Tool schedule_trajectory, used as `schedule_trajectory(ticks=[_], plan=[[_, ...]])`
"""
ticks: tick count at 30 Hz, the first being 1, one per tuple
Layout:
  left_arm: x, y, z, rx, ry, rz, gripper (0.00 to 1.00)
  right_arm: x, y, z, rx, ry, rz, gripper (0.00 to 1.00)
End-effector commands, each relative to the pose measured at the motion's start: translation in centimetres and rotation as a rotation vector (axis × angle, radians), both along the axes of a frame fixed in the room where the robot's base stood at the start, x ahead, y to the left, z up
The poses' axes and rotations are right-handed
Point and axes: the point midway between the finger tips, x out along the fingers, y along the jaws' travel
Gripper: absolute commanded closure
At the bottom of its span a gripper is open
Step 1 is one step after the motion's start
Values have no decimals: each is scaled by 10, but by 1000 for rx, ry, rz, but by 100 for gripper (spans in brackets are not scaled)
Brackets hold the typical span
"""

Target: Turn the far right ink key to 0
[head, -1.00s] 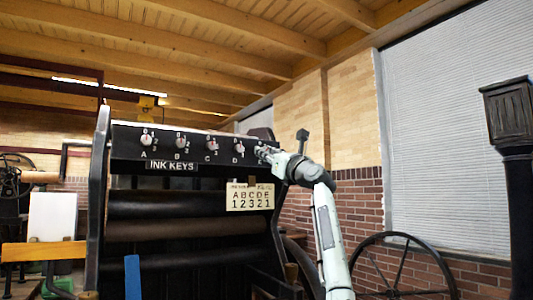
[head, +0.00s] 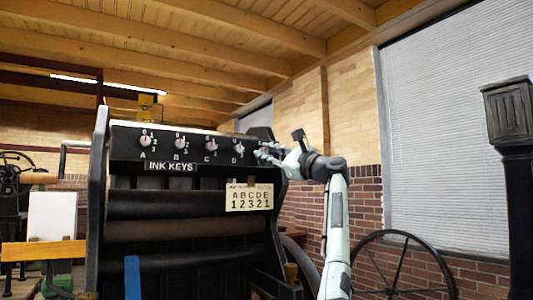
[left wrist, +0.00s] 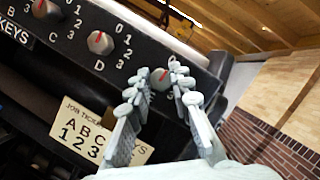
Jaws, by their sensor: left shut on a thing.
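The row of ink keys sits on the black panel (head: 190,158) of the press, above the label INK KEYS. The far right key (left wrist: 161,78) is a grey knob with a red mark, to the right of key D (left wrist: 100,42). My left gripper (head: 268,153) is at this key. In the left wrist view its two fingers (left wrist: 160,80) are on either side of the knob, shut on it. The fingers hide the key's letter and most of its numbers, so I cannot read its setting. My right gripper is not in view.
A job ticket (head: 249,197) reading ABCDE and 12321 hangs below the keys. A spoked wheel (head: 402,268) and a dark post (head: 512,150) stand at the right.

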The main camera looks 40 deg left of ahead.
Motion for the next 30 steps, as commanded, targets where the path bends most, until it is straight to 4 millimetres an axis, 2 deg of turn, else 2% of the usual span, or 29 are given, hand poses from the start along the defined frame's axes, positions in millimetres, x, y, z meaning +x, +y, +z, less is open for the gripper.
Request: schedule_trajectory(ticks=[19, 20, 24, 30], plan=[[1, 0, 0, -17, -55, -2, 100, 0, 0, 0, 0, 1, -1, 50], [1, 0, 0, -17, -55, -2, 77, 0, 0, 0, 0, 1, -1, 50], [1, 0, 0, -17, -54, -2, 60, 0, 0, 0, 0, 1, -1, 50], [1, 0, 0, -16, -55, -1, 58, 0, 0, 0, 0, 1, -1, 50]])
